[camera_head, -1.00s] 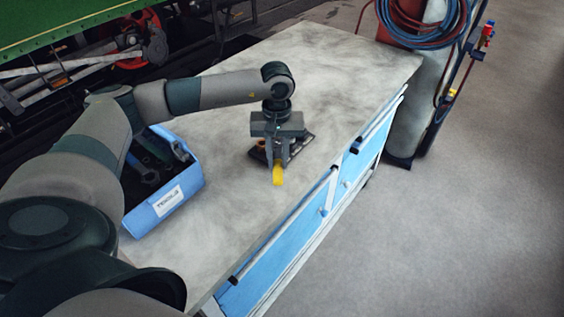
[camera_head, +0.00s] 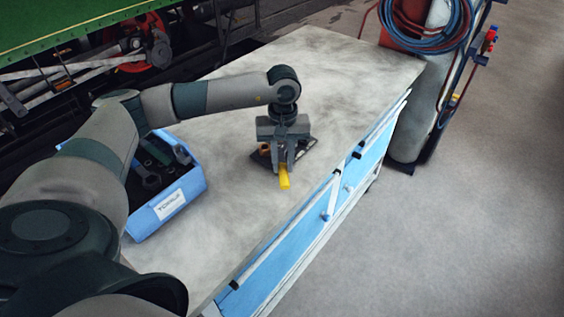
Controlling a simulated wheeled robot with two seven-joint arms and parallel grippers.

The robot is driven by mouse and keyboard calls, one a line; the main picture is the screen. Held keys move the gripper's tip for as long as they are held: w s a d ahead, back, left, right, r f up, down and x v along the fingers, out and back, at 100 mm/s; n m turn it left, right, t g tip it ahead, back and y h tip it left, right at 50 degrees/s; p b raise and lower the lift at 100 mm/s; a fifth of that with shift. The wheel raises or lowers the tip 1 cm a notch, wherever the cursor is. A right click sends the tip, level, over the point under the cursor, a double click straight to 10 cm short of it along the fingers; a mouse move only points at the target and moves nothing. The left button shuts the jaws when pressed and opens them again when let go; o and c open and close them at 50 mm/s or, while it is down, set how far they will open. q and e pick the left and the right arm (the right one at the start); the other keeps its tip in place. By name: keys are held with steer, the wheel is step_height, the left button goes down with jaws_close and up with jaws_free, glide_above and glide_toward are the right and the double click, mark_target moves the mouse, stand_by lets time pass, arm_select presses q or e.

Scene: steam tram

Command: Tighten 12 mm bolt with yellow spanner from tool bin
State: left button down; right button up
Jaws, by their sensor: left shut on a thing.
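My left gripper (camera_head: 284,165) points down over the workbench and is shut on the yellow spanner (camera_head: 284,178). The spanner's yellow end sticks out toward the front below the fingers; the rest of it is hidden by the gripper. Under and around the gripper lies a dark plate (camera_head: 304,146) with a small copper-coloured part (camera_head: 264,149) at its left. I cannot make out the 12 mm bolt, nor whether the spanner touches it. The blue tool bin (camera_head: 190,190), with a white label, stands at the left of the bench and holds several dark spanners. My right gripper is not in view.
The grey workbench top (camera_head: 340,75) is clear behind and in front of the plate. Blue drawers with rail handles (camera_head: 300,235) face right. A gas cylinder with hoses (camera_head: 415,100) stands past the far right corner. Green tram bodywork (camera_head: 60,25) is at the back left.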

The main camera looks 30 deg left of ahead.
arm_select(q)
steer(key=shift+r+b, duration=0.1)
steer(key=shift+b, duration=0.25)
stand_by(0.7)
steer(key=shift+s+r, duration=0.1)
steer(key=shift+r, duration=0.15)
stand_by(0.9)
steer(key=shift+a+b, duration=0.15)
steer(key=shift+b, duration=0.4)
stand_by(0.4)
steer(key=shift+s+a+f, duration=0.1)
steer(key=shift+a, duration=0.05)
stand_by(0.3)
